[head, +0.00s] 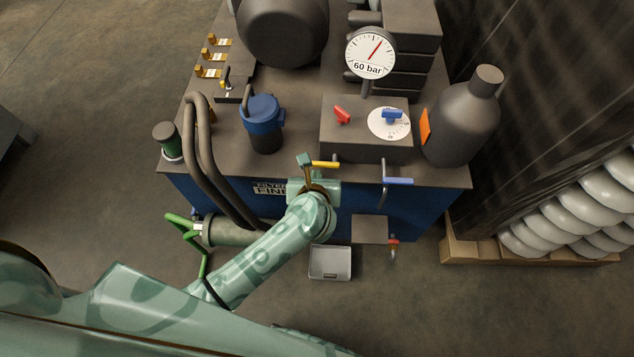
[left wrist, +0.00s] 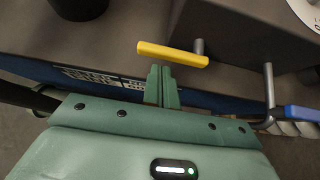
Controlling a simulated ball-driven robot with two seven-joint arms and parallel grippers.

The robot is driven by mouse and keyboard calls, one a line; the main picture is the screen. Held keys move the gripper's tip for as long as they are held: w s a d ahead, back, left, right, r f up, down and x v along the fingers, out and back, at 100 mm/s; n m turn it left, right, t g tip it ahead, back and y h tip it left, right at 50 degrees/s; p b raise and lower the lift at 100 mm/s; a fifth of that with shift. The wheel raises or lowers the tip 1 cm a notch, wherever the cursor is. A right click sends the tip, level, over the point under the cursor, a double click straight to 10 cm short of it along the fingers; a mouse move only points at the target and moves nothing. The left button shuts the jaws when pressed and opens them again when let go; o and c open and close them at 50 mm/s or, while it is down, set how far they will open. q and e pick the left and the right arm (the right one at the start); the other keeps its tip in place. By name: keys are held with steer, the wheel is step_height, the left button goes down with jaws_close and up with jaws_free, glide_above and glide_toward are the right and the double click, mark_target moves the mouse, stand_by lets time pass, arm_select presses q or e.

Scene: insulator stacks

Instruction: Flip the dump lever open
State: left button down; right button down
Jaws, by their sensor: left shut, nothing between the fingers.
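A yellow lever (head: 325,164) sticks out at the front edge of the machine, on a short metal stem. It also shows in the left wrist view (left wrist: 172,54), lying crosswise just ahead of the fingers. A blue lever (head: 398,181) is to its right, also in the left wrist view (left wrist: 296,113). No label tells which one is the dump lever. My left gripper (head: 304,160) is shut and empty, its fingertips (left wrist: 162,76) close beside the yellow lever. Whether they touch it, I cannot tell. My right gripper is not in view.
The machine top (head: 308,182) carries a gauge (head: 370,54) reading about 60 bar, a red knob (head: 342,115), a blue knob (head: 391,116), a blue-topped filter (head: 262,122) and a grey bottle (head: 463,118). A grey tray (head: 330,263) lies below. White insulators (head: 580,205) stand right.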

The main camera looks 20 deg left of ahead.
arm_select(q)
steer(key=shift+x, duration=0.85)
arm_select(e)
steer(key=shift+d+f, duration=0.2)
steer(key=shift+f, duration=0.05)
arm_select(q)
steer(key=shift+r, duration=0.15)
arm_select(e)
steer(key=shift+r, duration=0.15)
arm_select(q)
steer(key=shift+r+y, duration=0.1)
steer(key=shift+y, duration=0.2)
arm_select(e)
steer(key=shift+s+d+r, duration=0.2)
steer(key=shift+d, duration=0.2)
arm_select(q)
steer(key=shift+m, duration=0.3)
